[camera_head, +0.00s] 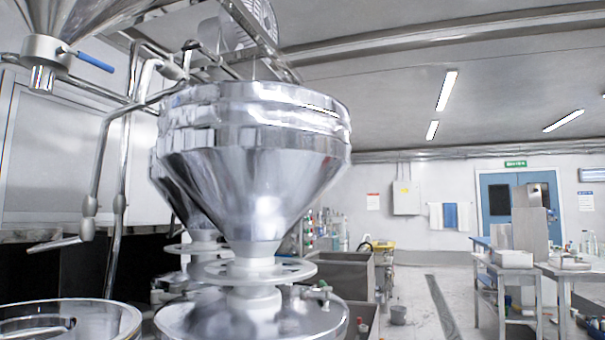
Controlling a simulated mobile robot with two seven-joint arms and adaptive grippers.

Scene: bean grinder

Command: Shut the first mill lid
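A large shiny steel hopper (250,170) with a conical lower part fills the middle of the view. A second similar hopper (185,190) is partly hidden behind it. A grey slatted round part (250,22) stands tilted above the front hopper, cut by the top edge; I cannot tell whether it is a mill lid. The front hopper's mouth is above my line of sight, so I cannot see whether a lid covers it. Neither of my grippers is in view.
A round steel vessel (318,322) sits below the front hopper, with another round vessel (125,318) at lower left. A steel cone (60,25) with a blue handle (95,62) hangs at upper left. Steel tables (545,268) stand at right; floor between (420,290) is mostly clear.

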